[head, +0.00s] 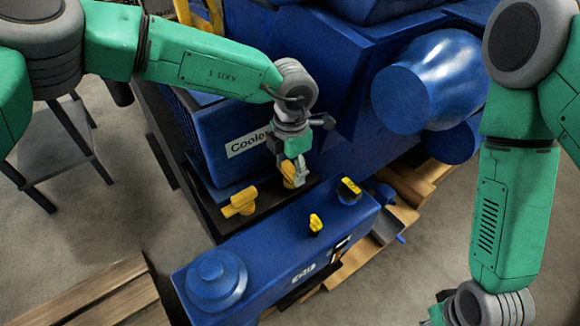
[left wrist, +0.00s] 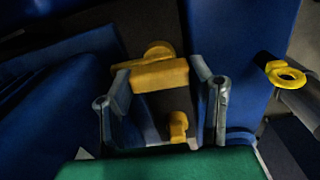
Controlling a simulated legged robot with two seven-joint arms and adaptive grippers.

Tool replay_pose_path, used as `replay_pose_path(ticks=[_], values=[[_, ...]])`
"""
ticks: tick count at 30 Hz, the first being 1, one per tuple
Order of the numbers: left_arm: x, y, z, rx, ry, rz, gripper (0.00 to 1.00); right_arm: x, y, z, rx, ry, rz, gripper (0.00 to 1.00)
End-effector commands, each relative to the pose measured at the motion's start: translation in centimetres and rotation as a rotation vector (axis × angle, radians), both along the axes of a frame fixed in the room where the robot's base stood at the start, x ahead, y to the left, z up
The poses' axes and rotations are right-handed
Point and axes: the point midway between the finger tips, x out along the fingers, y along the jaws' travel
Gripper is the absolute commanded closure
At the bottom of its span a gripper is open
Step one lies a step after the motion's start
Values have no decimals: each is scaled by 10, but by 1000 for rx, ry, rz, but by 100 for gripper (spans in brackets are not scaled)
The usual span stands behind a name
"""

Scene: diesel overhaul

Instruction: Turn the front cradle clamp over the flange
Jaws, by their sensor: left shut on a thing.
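My left gripper (head: 297,180) is shut on a yellow clamp (head: 289,171) beside the blue box marked "Coolo...". In the left wrist view its two grey fingers (left wrist: 163,110) stand either side of the yellow clamp (left wrist: 160,74). The fingers partly hide this clamp in the head view. A second, similar yellow clamp (head: 240,203) sits to the left, apart from the gripper. I cannot tell the flange apart from the other dark parts. My right gripper (head: 440,310) shows only partly at the bottom edge, away from the clamps; its fingers are unclear.
A long blue housing (head: 275,255) with a round cap and yellow fittings (head: 315,224) lies in front of the clamps. A large blue engine (head: 345,60) stands behind. Wooden pallets (head: 105,295) lie at the lower left and right. A grey bench (head: 60,150) stands at the left.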

Motion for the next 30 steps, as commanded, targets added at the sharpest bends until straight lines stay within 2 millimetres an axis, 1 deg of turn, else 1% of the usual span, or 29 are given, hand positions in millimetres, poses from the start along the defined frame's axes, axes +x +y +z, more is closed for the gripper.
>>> replay_pose_path(ticks=[16,17,18,26,30], values=[[1,0,-1,-1,-2,23,81,0,0,0,0,0,0,100],[1,0,-1,-1,-2,23,42,0,0,0,0,0,0,100],[1,0,-1,-1,-2,23,31,0,0,0,0,0,0,100],[0,0,1,0,-3,23,31,0,0,0,0,0,0,100],[0,0,7,0,-5,24,31,-3,0,1,0,-3,0,100]])
